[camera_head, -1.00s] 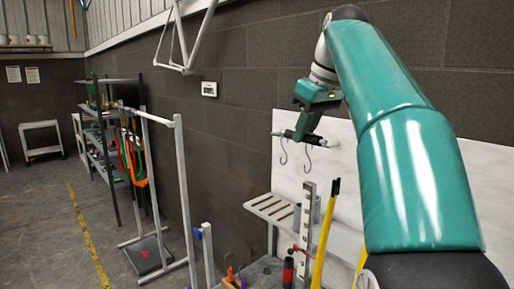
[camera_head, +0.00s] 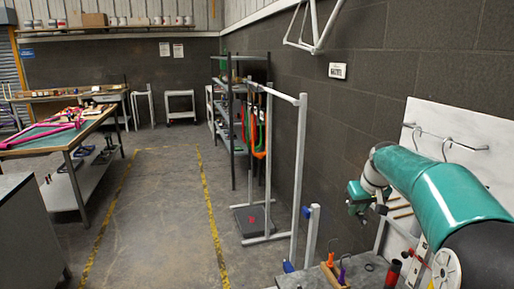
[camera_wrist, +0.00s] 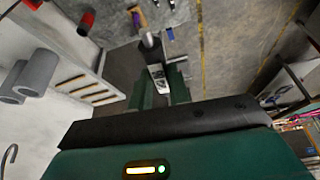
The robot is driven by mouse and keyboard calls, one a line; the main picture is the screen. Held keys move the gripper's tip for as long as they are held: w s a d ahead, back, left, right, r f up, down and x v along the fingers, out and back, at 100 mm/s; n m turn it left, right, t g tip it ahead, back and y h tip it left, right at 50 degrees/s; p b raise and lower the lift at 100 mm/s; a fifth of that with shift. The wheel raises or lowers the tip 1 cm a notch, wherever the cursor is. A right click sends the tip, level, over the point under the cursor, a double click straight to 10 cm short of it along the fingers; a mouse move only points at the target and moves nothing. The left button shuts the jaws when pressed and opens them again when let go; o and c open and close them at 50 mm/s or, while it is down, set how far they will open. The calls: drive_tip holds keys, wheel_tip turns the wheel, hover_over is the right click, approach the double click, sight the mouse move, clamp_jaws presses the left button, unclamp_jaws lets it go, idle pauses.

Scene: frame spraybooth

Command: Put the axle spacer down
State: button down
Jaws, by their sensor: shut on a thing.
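My gripper (camera_wrist: 160,92) is green and shut on the axle spacer (camera_wrist: 151,44), a short metallic grey cylinder with a dark end, in the wrist view. The fingers lie either side of a pale block below the cylinder, and the spacer is held out over the grey floor and bench edge. In the head view my gripper (camera_head: 358,198) hangs at right, above the bench, in front of the dark wall. The spacer is too small there to tell apart from the gripper.
A bench (camera_head: 365,274) with hand tools lies below my gripper; a slatted shelf (camera_wrist: 88,84) and two grey cylinders (camera_wrist: 38,72) are beside it. A grey frame stand (camera_head: 299,180) stands near the wall. The floor (camera_head: 165,210) at middle left is clear. A worktable (camera_head: 60,137) is further left.

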drive_tip(key=a+f+m, duration=0.1)
drive_tip(key=a+f, duration=0.3)
drive_tip(key=f, duration=0.5)
drive_tip(key=a+f, duration=0.4)
drive_tip(key=f, duration=0.5)
drive_tip(key=s+a+f, duration=0.2)
drive_tip(key=s+f, duration=0.2)
drive_tip(key=f, duration=0.4)
drive_tip(key=s+a+f, duration=0.3)
drive_tip(key=s+f, duration=0.1)
drive_tip(key=f, duration=0.4)
drive_tip(key=shift+a+f+m+h, duration=0.3)
drive_tip(key=shift+f+m, duration=0.1)
